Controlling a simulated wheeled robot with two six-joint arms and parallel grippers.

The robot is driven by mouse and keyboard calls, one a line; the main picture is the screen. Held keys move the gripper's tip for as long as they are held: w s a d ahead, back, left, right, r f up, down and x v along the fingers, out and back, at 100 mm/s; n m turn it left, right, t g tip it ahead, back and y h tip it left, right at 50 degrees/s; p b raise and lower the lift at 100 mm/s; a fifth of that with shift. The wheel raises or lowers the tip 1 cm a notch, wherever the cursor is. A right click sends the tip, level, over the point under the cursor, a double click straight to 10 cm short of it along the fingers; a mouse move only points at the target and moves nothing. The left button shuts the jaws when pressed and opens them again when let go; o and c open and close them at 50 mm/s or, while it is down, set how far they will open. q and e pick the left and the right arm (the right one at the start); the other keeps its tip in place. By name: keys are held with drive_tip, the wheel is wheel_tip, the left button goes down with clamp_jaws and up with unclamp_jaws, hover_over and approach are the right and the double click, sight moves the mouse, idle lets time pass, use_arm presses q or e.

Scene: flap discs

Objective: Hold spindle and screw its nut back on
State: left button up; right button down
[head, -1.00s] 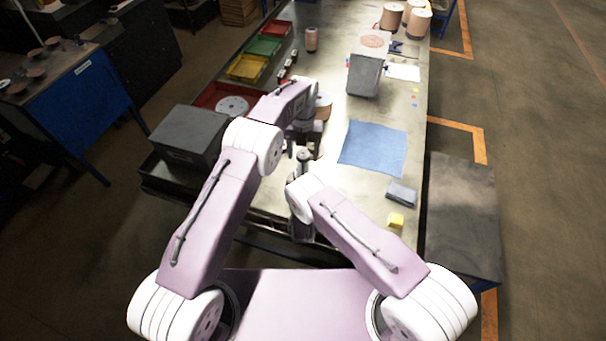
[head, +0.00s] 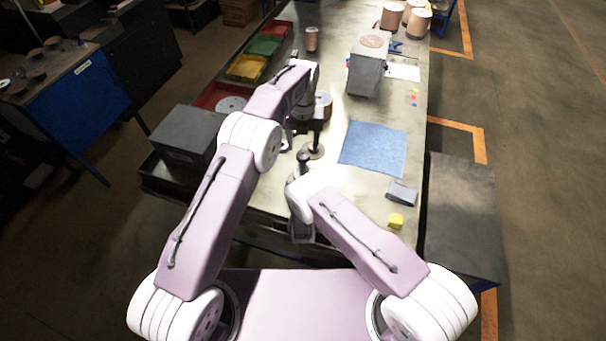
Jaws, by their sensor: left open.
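My left gripper (head: 302,136) hangs over the bench from the left arm, its fingers apart and pointing down. A slim dark upright post with a round metal base (head: 316,152) stands by its right finger; I cannot tell whether they touch. A dark rounded piece (head: 303,158) shows just in front, above my right wrist; I cannot tell if it is the spindle's end or part of my right gripper. My right gripper's fingers are hidden by its wrist. Brown flap discs (head: 324,104) show partly behind the left gripper. The nut cannot be made out.
A blue cloth (head: 373,148) lies right of the grippers, with a grey block (head: 402,193) and a yellow block (head: 396,221) nearer. A dark grey box (head: 187,134) stands left. Red, green and yellow trays (head: 247,67) line the left edge. A grey box (head: 366,78) stands farther back.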

use_arm(q)
drive_tip(key=n, duration=0.4)
drive_tip(key=shift+n, duration=0.3)
drive_tip(key=n, duration=0.3)
drive_tip(key=shift+s+n, duration=0.1)
drive_tip(key=shift+n, duration=0.2)
drive_tip(key=n, duration=0.6)
wheel_tip(320, 180, up, 3)
drive_tip(key=m, duration=2.6)
drive_tip(key=shift+f+m, duration=0.15)
drive_tip(key=shift+m, duration=0.25)
drive_tip(key=shift+r+n, duration=0.3)
drive_tip(key=shift+r, duration=0.1)
